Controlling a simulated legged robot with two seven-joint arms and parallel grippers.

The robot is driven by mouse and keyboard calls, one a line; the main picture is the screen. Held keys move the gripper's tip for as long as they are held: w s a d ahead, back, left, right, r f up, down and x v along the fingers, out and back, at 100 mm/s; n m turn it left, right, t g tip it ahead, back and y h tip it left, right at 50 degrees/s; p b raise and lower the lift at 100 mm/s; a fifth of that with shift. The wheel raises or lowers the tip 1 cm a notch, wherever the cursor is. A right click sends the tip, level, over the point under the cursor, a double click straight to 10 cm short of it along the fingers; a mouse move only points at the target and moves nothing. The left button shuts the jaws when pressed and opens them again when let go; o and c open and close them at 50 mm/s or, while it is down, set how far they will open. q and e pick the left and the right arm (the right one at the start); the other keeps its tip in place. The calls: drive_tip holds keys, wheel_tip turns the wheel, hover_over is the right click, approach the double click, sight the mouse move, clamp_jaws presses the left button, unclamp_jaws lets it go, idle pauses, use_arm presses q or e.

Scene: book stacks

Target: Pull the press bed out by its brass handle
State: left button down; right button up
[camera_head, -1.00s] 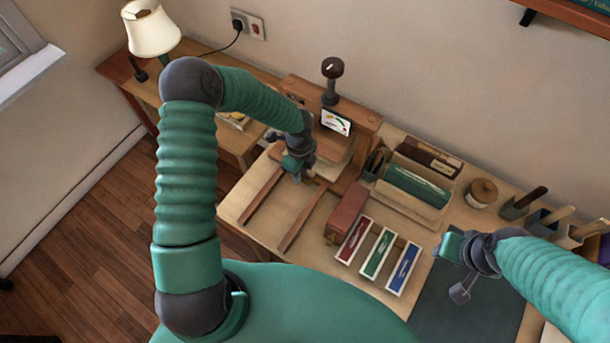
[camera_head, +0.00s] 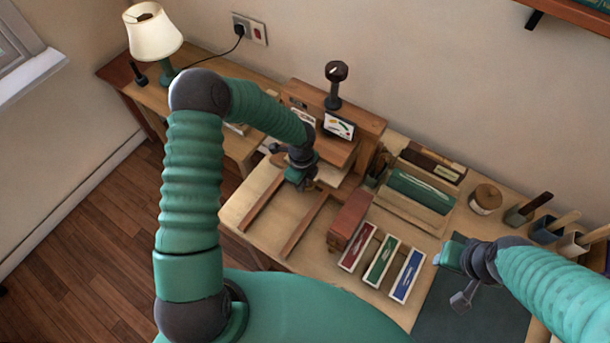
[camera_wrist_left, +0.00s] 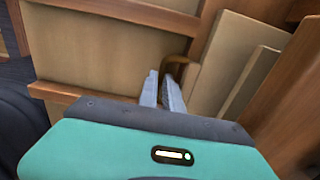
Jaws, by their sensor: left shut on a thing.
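The wooden book press (camera_head: 359,127) stands at the back of the table, with a dark knob on a post above it. Its press bed lies low at the front, between two wooden rails (camera_head: 306,224), and is partly hidden by my arm. My left gripper (camera_head: 306,186) is at the front of the bed. In the left wrist view the fingers (camera_wrist_left: 165,90) are shut on the brass handle (camera_wrist_left: 177,66), which shows as a curved bar at the fingertips. My right gripper (camera_head: 459,276) hangs over a dark mat, away from the press; its jaw state is unclear.
A red-brown block (camera_head: 349,219) and red, green and blue trays (camera_head: 382,261) lie right of the rails. The table between the rails is clear.

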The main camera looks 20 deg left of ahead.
use_arm(q)
drive_tip(key=shift+a, duration=0.25)
